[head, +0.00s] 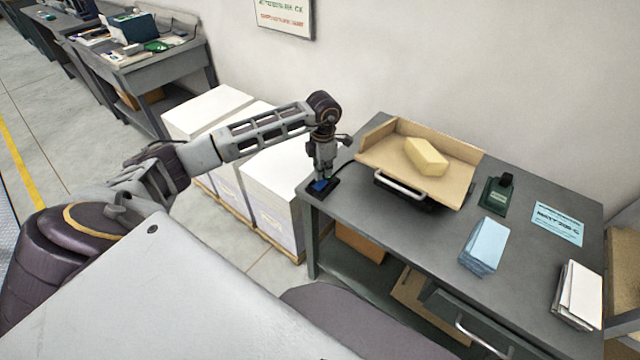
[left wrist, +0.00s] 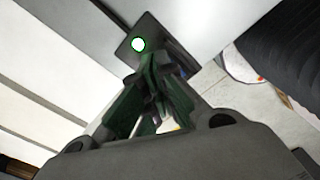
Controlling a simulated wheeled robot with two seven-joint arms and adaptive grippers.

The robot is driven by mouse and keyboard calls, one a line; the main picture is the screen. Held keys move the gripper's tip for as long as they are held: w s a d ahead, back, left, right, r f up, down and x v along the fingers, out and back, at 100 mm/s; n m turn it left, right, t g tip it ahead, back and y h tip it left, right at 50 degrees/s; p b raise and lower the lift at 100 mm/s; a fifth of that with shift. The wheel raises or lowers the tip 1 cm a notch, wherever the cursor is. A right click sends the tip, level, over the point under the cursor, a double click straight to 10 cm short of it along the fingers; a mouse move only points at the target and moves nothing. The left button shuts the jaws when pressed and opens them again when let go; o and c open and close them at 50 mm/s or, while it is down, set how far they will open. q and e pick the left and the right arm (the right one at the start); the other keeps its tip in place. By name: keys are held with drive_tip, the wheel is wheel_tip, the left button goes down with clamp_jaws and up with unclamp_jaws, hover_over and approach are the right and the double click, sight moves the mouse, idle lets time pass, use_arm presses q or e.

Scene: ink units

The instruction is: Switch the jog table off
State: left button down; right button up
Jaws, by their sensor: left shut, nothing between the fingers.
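The jog table (head: 378,156) is a tan, raised-edge tray on a dark base with a light handle, standing on the grey workbench. A small black switch box with a blue part (head: 319,187) lies at the bench's left corner, beside the jog table. In the left wrist view the dark switch box (left wrist: 150,30) shows a round, bright light with a green rim. My left gripper (head: 323,174) points down over the box, shut and empty. In the left wrist view its fingertips (left wrist: 153,62) overlap the box; I cannot tell if they touch it. My right gripper is not in view.
A yellow block (head: 427,157) lies in the tray. A dark green item (head: 497,194), a blue stack (head: 483,247), a blue card (head: 557,225) and a white stack (head: 578,295) are on the workbench (head: 400,235). White paper stacks (head: 272,190) stand left of it.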

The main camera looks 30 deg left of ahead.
sight(323, 181)
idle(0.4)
use_arm(q)
drive_tip(key=shift+f, duration=0.25)
idle(0.3)
drive_tip(key=shift+f+b, duration=0.85)
drive_tip(key=shift+f, duration=0.15)
idle(1.2)
drive_tip(key=shift+r, duration=0.1)
drive_tip(key=shift+r+p, duration=2)
drive_tip(key=shift+r, duration=1.45)
